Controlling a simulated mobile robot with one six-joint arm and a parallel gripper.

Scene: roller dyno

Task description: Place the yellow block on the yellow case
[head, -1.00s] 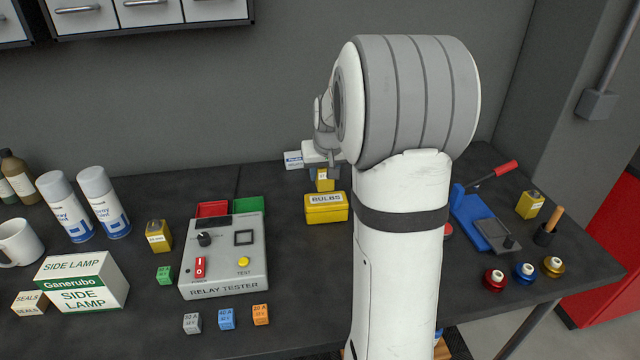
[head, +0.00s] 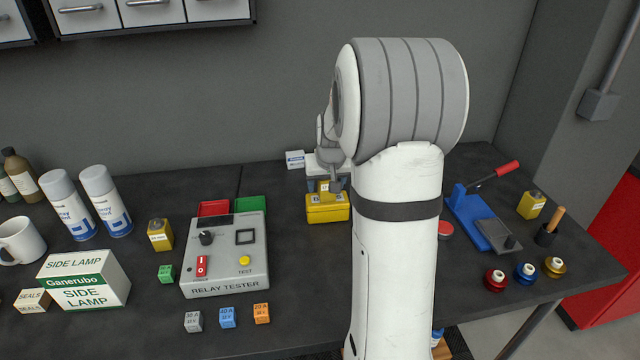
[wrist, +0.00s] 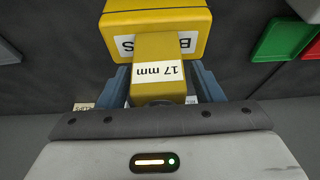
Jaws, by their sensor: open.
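The yellow block (head: 325,187) has a white label that reads 17 mm in the wrist view (wrist: 158,72). It appears to rest on top of the yellow case (head: 327,210), though the contact underneath is hidden. The case, with its BULBS label partly covered by the block, fills the top of the wrist view (wrist: 155,20). My gripper (wrist: 163,86) is open, with one blue-grey finger on each side of the block. In the head view my gripper (head: 326,184) is partly hidden behind my own arm.
The relay tester (head: 226,262) stands left of the case, with red (head: 213,208) and green (head: 250,204) trays behind it. A small white box (head: 295,159) is behind the case. A blue lever press (head: 478,222) stands to the right. The bench in front of the case is clear.

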